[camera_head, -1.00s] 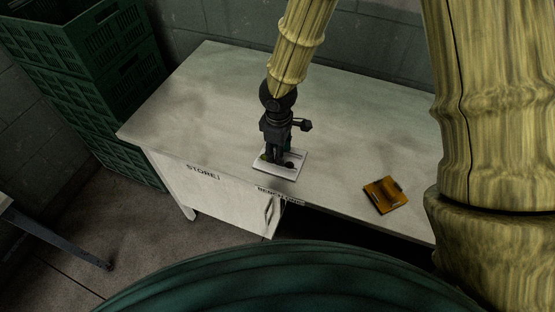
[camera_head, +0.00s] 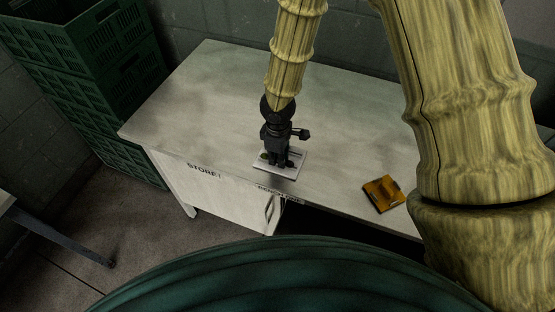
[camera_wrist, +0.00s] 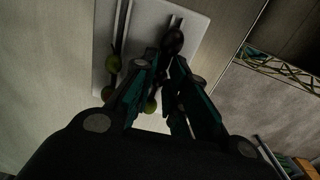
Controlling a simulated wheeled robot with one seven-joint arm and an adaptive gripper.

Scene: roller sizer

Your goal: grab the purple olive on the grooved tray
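The grooved tray (camera_wrist: 190,30) is a white plate with dark slots, lying on the bench; it also shows in the head view (camera_head: 294,172). A dark purple olive (camera_wrist: 172,42) lies at the right-hand slot, just beyond my fingertips in the wrist view. No olive is visibly clamped. In the head view my gripper (camera_head: 280,164) hides most of the tray's middle.
Green crates (camera_head: 105,60) stand stacked at the left. The bench's front edge is close to the grooved tray. The bench's left part is clear.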

